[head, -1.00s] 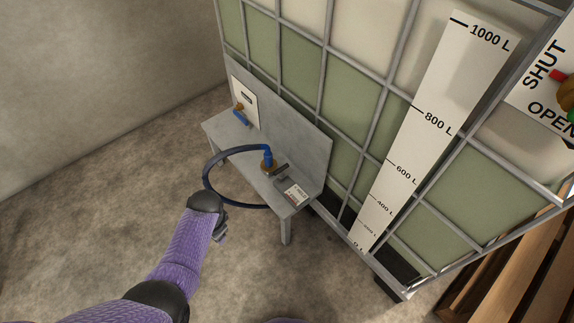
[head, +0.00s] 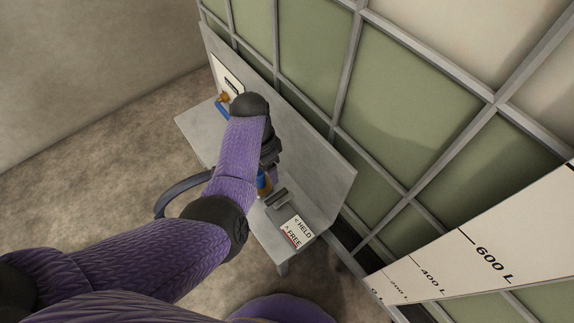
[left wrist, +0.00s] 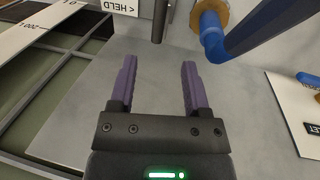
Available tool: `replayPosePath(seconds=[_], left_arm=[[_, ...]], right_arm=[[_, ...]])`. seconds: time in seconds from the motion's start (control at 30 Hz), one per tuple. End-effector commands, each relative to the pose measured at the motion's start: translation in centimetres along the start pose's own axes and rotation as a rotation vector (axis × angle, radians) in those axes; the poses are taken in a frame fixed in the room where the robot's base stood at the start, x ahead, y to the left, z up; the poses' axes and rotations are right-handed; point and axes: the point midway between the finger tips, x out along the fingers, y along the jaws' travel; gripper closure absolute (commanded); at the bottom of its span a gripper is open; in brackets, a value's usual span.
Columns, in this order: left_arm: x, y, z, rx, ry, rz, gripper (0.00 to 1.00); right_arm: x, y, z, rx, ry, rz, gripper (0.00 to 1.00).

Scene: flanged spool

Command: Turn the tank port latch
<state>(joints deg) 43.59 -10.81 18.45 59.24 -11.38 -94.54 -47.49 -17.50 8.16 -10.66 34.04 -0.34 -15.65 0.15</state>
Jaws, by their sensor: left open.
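The latch (head: 277,198), a short dark grey bar, sits on the grey bench beside a white card (head: 297,231) marked HELD and FREE. In the left wrist view, a dark grey post (left wrist: 159,20), likely part of this latch, stands just beyond the fingertips. A blue hose elbow (left wrist: 213,38) with a brass collar is right of it. The brass and blue hose end (head: 263,184) is partly hidden by my left arm in the head view. My left gripper (left wrist: 158,65) is open, its purple fingers empty and apart from the post. My right gripper is out of view.
The grey bench (head: 325,195) has an upright back panel before the caged tank (head: 385,110). A white plate (left wrist: 297,115) with a blue part is right in the left wrist view. The dark blue hose (head: 180,190) loops off the bench's left side. Open floor lies left.

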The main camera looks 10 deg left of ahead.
Motion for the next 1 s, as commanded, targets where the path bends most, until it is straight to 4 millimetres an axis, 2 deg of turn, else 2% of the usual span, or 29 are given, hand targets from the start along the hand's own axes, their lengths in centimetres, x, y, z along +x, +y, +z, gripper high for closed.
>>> replayPosePath(seconds=[0.03, 0.17, 0.23, 0.5, 0.57, 0.63, 0.83, 0.87, 1.0], left_arm=[[0.8, 0.1, -0.2, 0.003, -0.001, 0.012, 0.39], [1.3, 0.2, -0.3, 0.005, 0.0, 0.017, 0.39], [2.4, 0.2, -0.3, 0.005, -0.001, 0.017, 0.39], [9.2, 0.2, -0.2, 0.003, -0.005, 0.02, 0.39], [10.2, 0.2, -0.2, 0.003, -0.003, 0.02, 0.39], [10.6, 0.3, -0.2, 0.003, -0.001, 0.017, 0.39], [10.1, 0.3, -0.3, 0.004, 0.003, 0.012, 0.39], [10.1, 0.3, -0.3, 0.004, 0.003, 0.012, 0.41], [10.1, 0.3, -0.3, 0.004, 0.003, 0.012, 0.7]], right_arm=[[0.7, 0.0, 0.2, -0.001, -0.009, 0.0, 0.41], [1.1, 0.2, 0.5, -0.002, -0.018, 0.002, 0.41], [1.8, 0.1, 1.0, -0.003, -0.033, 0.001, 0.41], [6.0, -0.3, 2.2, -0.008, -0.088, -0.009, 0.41], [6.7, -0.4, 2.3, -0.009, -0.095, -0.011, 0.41], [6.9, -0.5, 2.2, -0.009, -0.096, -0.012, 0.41], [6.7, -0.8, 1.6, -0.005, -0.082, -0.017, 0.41], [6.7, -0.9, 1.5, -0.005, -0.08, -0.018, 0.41], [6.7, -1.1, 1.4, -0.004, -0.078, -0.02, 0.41]])
